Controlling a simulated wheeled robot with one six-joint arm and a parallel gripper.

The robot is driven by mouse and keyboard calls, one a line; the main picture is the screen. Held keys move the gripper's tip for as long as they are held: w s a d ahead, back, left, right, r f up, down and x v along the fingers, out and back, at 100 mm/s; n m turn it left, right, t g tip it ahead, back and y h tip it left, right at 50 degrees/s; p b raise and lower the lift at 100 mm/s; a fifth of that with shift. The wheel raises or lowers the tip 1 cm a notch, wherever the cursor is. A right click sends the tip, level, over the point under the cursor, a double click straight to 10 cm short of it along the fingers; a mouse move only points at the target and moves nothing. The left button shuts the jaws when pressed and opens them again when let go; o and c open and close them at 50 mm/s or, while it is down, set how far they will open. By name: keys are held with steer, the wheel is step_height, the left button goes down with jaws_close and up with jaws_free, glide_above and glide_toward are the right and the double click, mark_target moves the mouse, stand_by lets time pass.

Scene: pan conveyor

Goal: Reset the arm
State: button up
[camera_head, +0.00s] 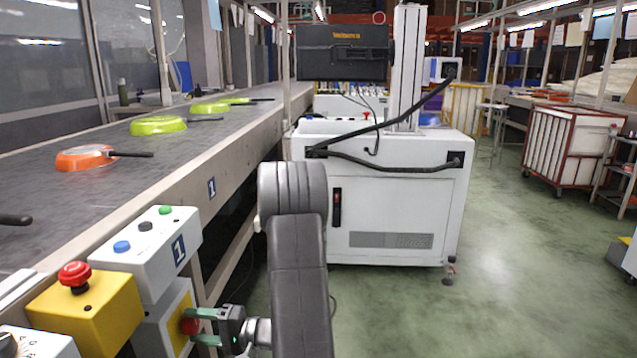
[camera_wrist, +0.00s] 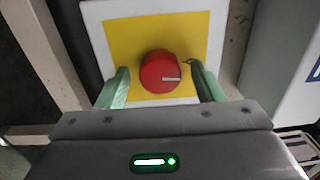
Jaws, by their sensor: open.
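My gripper (camera_head: 199,327) is at the lower middle of the head view, in front of a yellow panel with a red round knob (camera_head: 190,322). In the wrist view my gripper (camera_wrist: 160,86) has its two green fingers apart, one on each side of the red knob (camera_wrist: 158,72). The knob has a pale mark on its right side and sits on a yellow plate (camera_wrist: 112,36) with a white border. Clear gaps show between the fingers and the knob. My dark arm hangs down in the middle of the head view.
A conveyor (camera_head: 60,215) on the left carries an orange pan (camera_head: 84,158) and green pans (camera_head: 158,125). Beside it are a yellow box with a red emergency button (camera_head: 75,274) and a white button box (camera_head: 150,252). A white machine cabinet (camera_head: 400,190) stands ahead.

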steer(key=s+d+p, duration=0.1)
steer(key=d+p, duration=0.2)
steer(key=d, duration=1)
steer(key=a+b, duration=0.1)
steer(key=a, duration=0.3)
steer(key=a+b, duration=0.1)
steer(key=a, duration=0.3)
steer(key=w+a+b, duration=0.1)
steer(key=a, duration=0.3)
steer(key=shift+a+f, duration=0.1)
steer(key=shift+a, duration=0.3)
steer(key=shift+a+m, duration=0.25)
steer(key=shift+m, duration=0.05)
steer(key=m+p, duration=0.2)
steer(key=m, duration=0.1)
steer(key=shift+d+r+m, duration=0.1)
steer(key=shift+r+m, duration=0.2)
steer(key=shift+r, duration=0.05)
steer(key=m+p, duration=0.2)
steer(key=p, duration=0.2)
steer(key=shift+m, duration=0.4)
steer(key=m+p, duration=0.5)
steer(key=p, duration=0.2)
steer(key=shift+m, duration=0.4)
steer(key=m+p, duration=0.2)
steer(key=p, duration=0.1)
steer(key=shift+f+m+p, duration=0.2)
steer(key=shift+m+p, duration=0.4)
steer(key=shift+m, duration=0.2)
